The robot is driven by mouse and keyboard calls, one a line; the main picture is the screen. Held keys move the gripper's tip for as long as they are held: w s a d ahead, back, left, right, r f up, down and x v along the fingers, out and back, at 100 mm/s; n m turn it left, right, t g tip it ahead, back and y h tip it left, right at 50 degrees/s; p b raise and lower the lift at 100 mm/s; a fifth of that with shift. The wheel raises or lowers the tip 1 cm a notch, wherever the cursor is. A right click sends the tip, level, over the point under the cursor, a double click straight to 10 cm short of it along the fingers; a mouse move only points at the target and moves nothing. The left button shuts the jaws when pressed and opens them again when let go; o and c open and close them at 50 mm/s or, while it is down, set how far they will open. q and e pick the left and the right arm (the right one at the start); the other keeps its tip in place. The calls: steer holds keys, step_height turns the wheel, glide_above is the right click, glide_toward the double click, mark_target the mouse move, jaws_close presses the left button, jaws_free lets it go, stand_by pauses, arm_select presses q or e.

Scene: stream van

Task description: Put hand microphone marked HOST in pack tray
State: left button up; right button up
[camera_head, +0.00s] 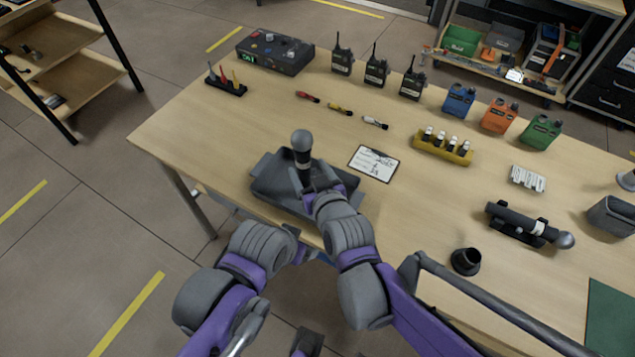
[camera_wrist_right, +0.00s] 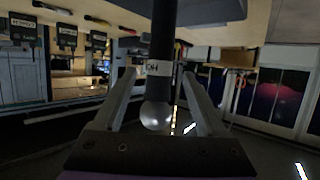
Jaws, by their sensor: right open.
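A dark hand microphone (camera_head: 302,158) with a grey ball head stands upright over the grey pack tray (camera_head: 263,185), at the table's near edge. In the right wrist view the microphone (camera_wrist_right: 162,45) has a white label band; its lettering is too small to read surely. My right gripper (camera_head: 308,184) is open, with its fingers (camera_wrist_right: 158,75) on either side of the microphone. I cannot tell whether the microphone's lower end touches the tray floor. My left gripper (camera_head: 300,240) is low by the table's near edge, mostly hidden by my arms.
A second microphone (camera_head: 522,222) lies in a cradle at the right. A dark round cup (camera_head: 466,261), a label card (camera_head: 373,163), a yellow battery holder (camera_head: 442,146) and radios (camera_head: 376,70) stand on the table (camera_head: 270,110).

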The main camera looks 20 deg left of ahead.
steer(key=v, duration=0.7)
steer(key=shift+p, duration=0.3)
steer(key=shift+s+d, duration=0.1)
steer(key=d+f+m+g+h, duration=0.1)
steer(key=d+f+m+h, duration=0.15)
steer(key=d, duration=0.75)
steer(key=d+f+m+h, duration=0.2)
steer(key=d+f+h, duration=0.15)
steer(key=d, duration=0.75)
steer(key=s+d+f+m+g+h, duration=0.3)
steer(key=s+d, duration=0.6)
steer(key=d, duration=0.4)
steer(key=shift+d+m+g+h, duration=0.3)
steer(key=shift+m+h, duration=0.1)
steer(key=shift+m, duration=0.35)
steer(key=shift+s, duration=0.1)
